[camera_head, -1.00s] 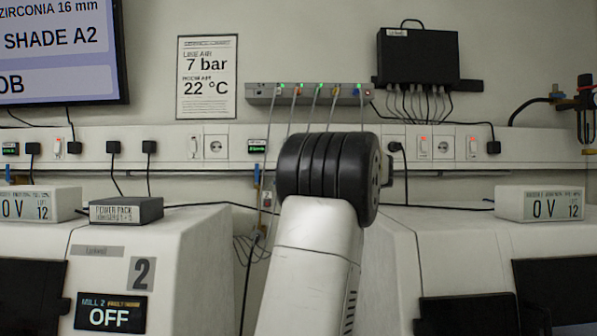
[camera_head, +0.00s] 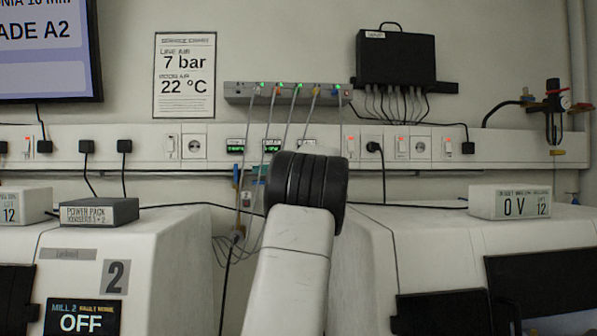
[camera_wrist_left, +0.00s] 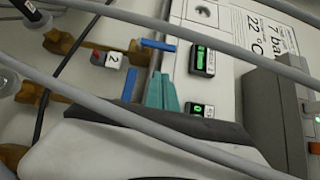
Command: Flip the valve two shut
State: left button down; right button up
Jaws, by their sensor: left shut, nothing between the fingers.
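In the left wrist view, a small tag marked 2 (camera_wrist_left: 107,60) hangs by brass valve fittings (camera_wrist_left: 90,45). One blue lever (camera_wrist_left: 157,45) is at the end of the upper fitting, and another blue lever (camera_wrist_left: 131,85) is below it. I cannot tell for sure which lever is valve two's. My left gripper (camera_wrist_left: 160,92) has teal fingertips, shut and empty, close beside both levers; contact is not clear. In the head view the left gripper (camera_head: 258,171) is mostly hidden behind my wrist, close to the valve tag (camera_head: 236,177). My right gripper is not in view.
Grey hoses (camera_wrist_left: 150,125) cross in front of the wrist camera. Mill 2 (camera_head: 150,235), with its display reading OFF (camera_head: 82,320), stands left; another white machine (camera_head: 420,230) stands right. Cables hang from the grey manifold (camera_head: 240,92). The gap between the machines is narrow.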

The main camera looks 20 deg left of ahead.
aim_at(236, 174)
pick_arm(q)
jog(key=shift+s+a, duration=0.3)
jog(key=shift+a, duration=0.35)
jog(key=shift+s+a, duration=0.3)
jog(key=shift+a, duration=0.35)
jog(key=shift+s+a, duration=0.3)
jog(key=shift+a, duration=0.35)
